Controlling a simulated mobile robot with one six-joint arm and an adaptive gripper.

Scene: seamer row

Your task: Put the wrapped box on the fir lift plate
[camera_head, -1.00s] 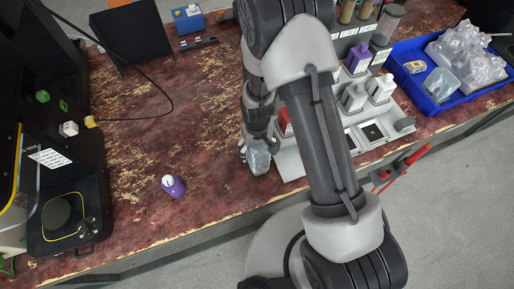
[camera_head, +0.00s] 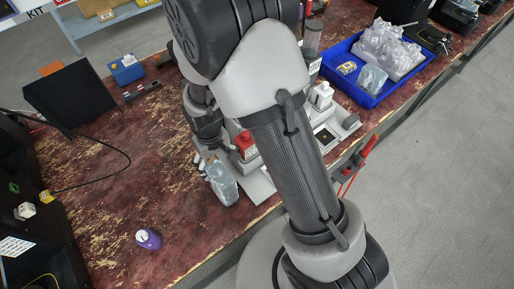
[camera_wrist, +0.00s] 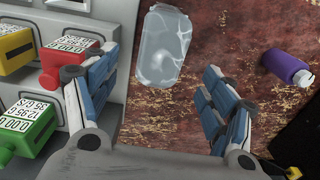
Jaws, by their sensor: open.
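A clear, crinkly wrapped box (camera_wrist: 163,48) lies on the worn red-brown tabletop. In the head view the wrapped box (camera_head: 222,183) is just in front of my gripper (camera_head: 203,158), beside the grey rack. In the wrist view my gripper (camera_wrist: 160,62) is open, and the box shows between and beyond its fingertips. I cannot tell from these frames whether the fingers touch it. I cannot make out the fir lift plate; a black machine (camera_head: 25,235) is cut off at the left edge, and its lower part is mostly out of frame.
A purple bottle with a white cap (camera_head: 148,240) lies on the table. Red, yellow and green labelled blocks (camera_wrist: 70,58) stand close to my left finger. A blue bin (camera_head: 347,91) holds wrapped items. A black panel (camera_head: 70,95) stands farther back. Table between bottle and panel is mostly clear.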

